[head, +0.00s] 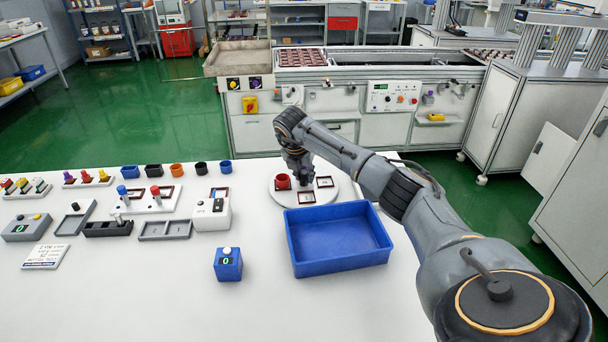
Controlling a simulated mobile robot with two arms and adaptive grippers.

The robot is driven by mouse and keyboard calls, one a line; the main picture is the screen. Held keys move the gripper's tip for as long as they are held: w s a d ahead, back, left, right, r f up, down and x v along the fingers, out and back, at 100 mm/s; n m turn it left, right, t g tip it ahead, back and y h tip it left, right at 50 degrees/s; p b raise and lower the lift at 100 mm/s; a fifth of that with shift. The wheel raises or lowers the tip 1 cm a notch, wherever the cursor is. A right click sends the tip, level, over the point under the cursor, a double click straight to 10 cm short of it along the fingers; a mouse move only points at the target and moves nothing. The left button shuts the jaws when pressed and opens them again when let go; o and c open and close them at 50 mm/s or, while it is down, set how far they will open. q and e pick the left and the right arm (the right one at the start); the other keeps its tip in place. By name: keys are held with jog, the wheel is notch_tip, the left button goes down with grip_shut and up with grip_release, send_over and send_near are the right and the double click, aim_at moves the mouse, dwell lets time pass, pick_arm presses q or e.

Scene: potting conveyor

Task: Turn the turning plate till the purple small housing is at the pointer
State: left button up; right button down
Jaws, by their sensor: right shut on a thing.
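The white round turning plate (284,197) lies on the white table behind a blue bin. A red round housing (283,182) stands on its left part. Two small dark-framed square pieces lie on it, one at the front (306,198) and one at the right (324,182). My right gripper (304,183) reaches down over the middle of the plate and is shut, seemingly on a part of the plate; the gripped spot is hidden by the fingers. My left gripper is out of view.
The blue bin (338,262) stands empty close in front of the plate. A blue counter box (228,264) and a white switch box (211,211) are to the left. Several coloured cups (177,170) stand farther back.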

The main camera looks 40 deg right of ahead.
jog(key=shift+r, duration=0.1)
dwell(0.4)
jog(key=c, duration=1.1)
grip_release()
jog(key=v, duration=1.2)
